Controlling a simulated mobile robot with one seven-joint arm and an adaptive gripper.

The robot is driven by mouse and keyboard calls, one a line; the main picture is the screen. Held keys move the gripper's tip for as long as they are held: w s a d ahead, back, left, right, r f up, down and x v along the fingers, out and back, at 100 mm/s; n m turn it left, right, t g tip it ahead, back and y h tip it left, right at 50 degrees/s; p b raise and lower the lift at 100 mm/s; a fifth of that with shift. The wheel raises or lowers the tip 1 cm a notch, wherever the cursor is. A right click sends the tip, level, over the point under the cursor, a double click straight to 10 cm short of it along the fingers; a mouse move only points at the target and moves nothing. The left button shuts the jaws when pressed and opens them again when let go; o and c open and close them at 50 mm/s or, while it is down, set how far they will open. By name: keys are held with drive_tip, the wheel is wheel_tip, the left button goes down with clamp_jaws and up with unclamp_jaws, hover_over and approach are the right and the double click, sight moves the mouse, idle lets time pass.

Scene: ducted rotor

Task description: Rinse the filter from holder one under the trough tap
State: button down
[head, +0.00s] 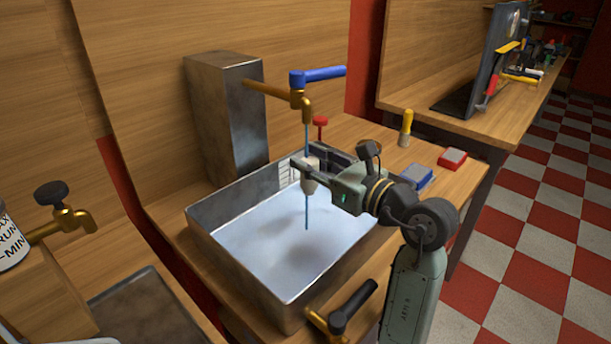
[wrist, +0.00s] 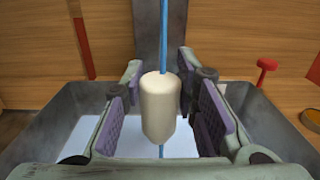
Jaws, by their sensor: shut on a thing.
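The filter (head: 309,178), a cream cylinder with a rounded lower end, is upright over the trough (head: 215,250). It also shows in the middle of the wrist view (wrist: 160,108). My gripper (head: 313,168) is shut on it, with a purple-padded finger on each side. The brass trough tap (head: 299,98) has a blue lever (head: 320,75) pointing right. A thin blue stream (head: 307,138) falls from its spout onto the filter's top and shows again below it. Holder one cannot be made out.
A metal block (head: 228,115) carries the tap behind the trough. A red knob (head: 320,123), a yellow-handled tool (head: 406,128), a blue box (head: 413,178) and a red box (head: 452,159) stand on the bench to the right. Another brass tap (head: 335,320) is at the front edge.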

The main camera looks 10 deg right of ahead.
drive_tip(key=shift+a, duration=0.4)
drive_tip(key=s+b, duration=0.1)
drive_tip(key=s, duration=0.7)
drive_tip(key=shift+d, duration=0.2)
idle(1.4)
drive_tip(key=s+r+p, duration=0.1)
drive_tip(key=s+r, duration=0.3)
drive_tip(key=s, duration=0.1)
drive_tip(key=shift+p, duration=0.4)
